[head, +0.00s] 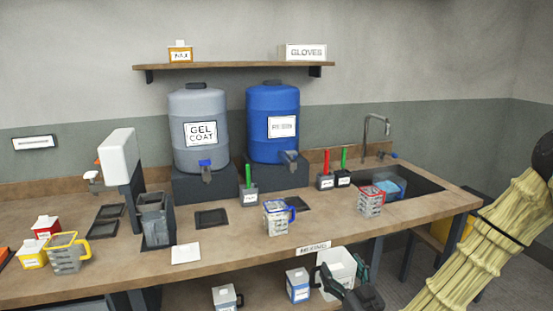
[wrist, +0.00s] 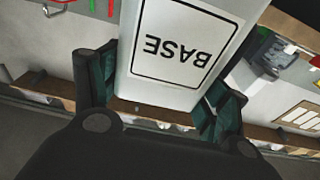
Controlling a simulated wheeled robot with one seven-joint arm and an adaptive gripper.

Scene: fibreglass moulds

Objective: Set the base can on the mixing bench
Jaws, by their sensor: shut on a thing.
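The base can (wrist: 180,45) is a white can with a black-framed BASE label, upside down in the wrist view. My gripper (wrist: 155,100) is shut on it, with a dark green finger on each side. In the head view the white can (head: 339,268) is at the lower middle, in front of the bench's front edge, and my gripper (head: 358,295) is at its lower right. The mixing bench (head: 240,248) is a brown worktop with a MIXING label (head: 314,248) on its front edge. The can hides part of the shelf below.
A blue-handled jug (head: 276,219) and a red-handled jug (head: 370,202) stand on the bench. A white card (head: 186,253) lies left of the label. A sink (head: 405,184) is at the right. Bare worktop lies between the jugs. Cans (head: 298,285) stand on the lower shelf.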

